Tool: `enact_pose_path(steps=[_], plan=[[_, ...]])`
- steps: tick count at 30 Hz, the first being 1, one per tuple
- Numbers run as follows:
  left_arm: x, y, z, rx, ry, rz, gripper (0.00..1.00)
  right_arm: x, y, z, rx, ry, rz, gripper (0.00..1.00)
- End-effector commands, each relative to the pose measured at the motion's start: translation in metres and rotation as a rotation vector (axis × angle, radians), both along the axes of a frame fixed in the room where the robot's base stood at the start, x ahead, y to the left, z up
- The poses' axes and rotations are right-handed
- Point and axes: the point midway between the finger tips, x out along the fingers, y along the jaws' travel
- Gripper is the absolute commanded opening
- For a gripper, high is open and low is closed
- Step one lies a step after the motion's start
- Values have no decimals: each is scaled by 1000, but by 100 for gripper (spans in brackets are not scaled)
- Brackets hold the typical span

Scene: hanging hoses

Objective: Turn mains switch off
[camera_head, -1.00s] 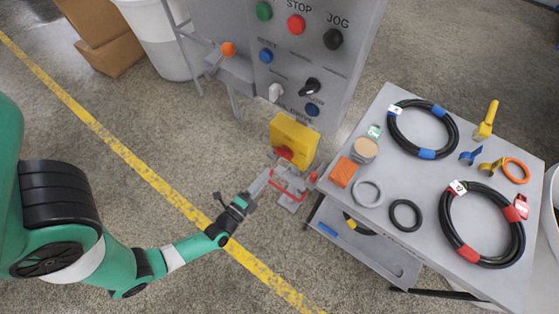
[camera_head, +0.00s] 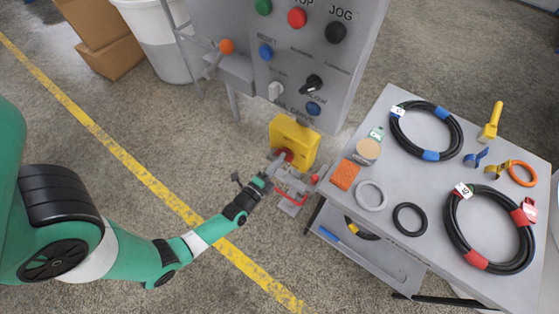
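The mains switch is a yellow box (camera_head: 294,140) with a red knob (camera_head: 286,155), below the grey control panel (camera_head: 300,75). My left gripper (camera_head: 277,166) is at the red knob, its fingers reaching to the knob's front and partly covering it. I cannot tell whether the fingers touch the knob or how far apart they are. The knob's turn position is too small to read. My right gripper is not in view.
A grey cart (camera_head: 400,190) with coiled black hoses (camera_head: 427,130), rings and clips stands close on the right. A red-handled metal clamp (camera_head: 294,187) is just below the switch. Open floor with a yellow line (camera_head: 150,180) lies to the left.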

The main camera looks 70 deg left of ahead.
Motion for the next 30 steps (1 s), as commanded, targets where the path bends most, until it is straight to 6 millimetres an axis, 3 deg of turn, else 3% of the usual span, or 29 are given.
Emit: enact_pose_path(steps=[17,30], plan=[[0,0,0,-38,-24,0,0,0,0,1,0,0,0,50],[0,0,1,-298,-189,-1,0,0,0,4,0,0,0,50]])
